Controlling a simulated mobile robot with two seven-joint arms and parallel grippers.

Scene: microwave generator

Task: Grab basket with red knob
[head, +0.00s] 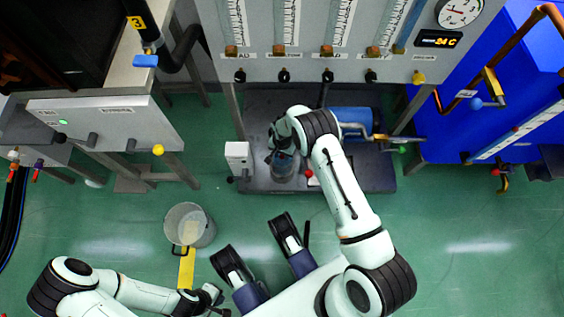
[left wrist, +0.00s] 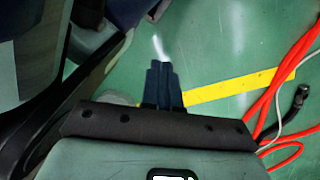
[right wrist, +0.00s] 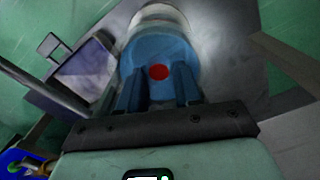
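In the right wrist view, a round blue part (right wrist: 158,50) with a pale grey top carries a red knob (right wrist: 158,72) on the face toward me. I take this part to be the basket. My right gripper (right wrist: 159,80) is open, with one finger on each side of the knob; I cannot tell whether they touch the part. In the head view the right gripper (head: 274,150) is at the blue-grey part (head: 283,168) on the dark base, and my arm hides some of it. My left gripper (head: 216,298) is low in the head view. Its fingers (left wrist: 163,85) are together and empty.
A grey panel (head: 325,68) with gauges and valves stands above the dark base (head: 350,178). A white box (head: 238,158) stands left of the part. A grey bucket (head: 190,226) is on the green floor. Red cables (left wrist: 285,95) lie near the left gripper.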

